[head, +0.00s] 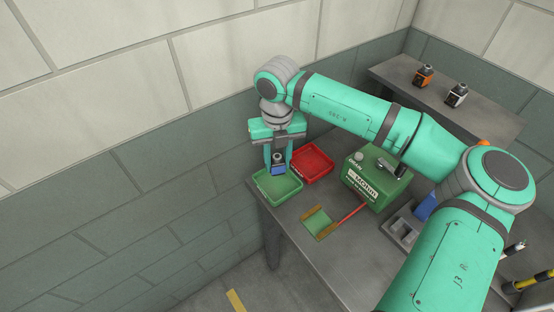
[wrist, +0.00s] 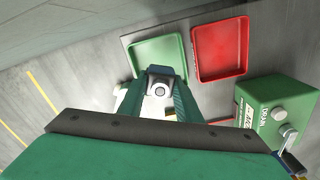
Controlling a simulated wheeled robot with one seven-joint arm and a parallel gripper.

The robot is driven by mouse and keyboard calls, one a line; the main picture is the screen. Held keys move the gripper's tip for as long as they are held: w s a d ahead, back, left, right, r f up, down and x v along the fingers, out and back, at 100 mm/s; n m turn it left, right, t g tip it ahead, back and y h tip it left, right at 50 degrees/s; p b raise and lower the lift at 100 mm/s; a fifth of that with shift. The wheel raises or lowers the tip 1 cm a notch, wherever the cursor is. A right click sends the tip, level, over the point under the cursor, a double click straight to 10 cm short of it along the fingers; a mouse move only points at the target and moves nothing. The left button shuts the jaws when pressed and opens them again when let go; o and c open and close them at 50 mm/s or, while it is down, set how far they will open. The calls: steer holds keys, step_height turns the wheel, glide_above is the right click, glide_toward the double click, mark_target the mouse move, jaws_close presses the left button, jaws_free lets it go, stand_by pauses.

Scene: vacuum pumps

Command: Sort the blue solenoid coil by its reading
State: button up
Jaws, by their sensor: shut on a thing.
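The blue solenoid coil (head: 278,169), with a dark and light top, is between the fingers of my gripper (head: 278,160), which is shut on it. It is upright over the green tray (head: 262,190), and I cannot tell whether it touches the tray floor. In the wrist view the coil's round top (wrist: 159,90) shows between the fingertips, by the near edge of the green tray (wrist: 142,50). The red tray (head: 326,155) is empty, right beside the green one.
A green pad with tan edges (head: 322,222) and a red bar (head: 350,213) lie in front of the tester. A grey holder (head: 402,230) is partly hidden by my arm. An orange part (head: 424,75) and a white part (head: 457,94) stand on the back bench.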

mark_target(277, 157)
steer(key=shift+f, duration=2.5)
steer(key=shift+f, duration=0.15)
steer(key=shift+f, duration=0.6)
steer(key=shift+f, duration=0.2)
steer(key=o, duration=1.3)
step_height(277, 157, up, 11)
steer(key=shift+f, duration=0.1)
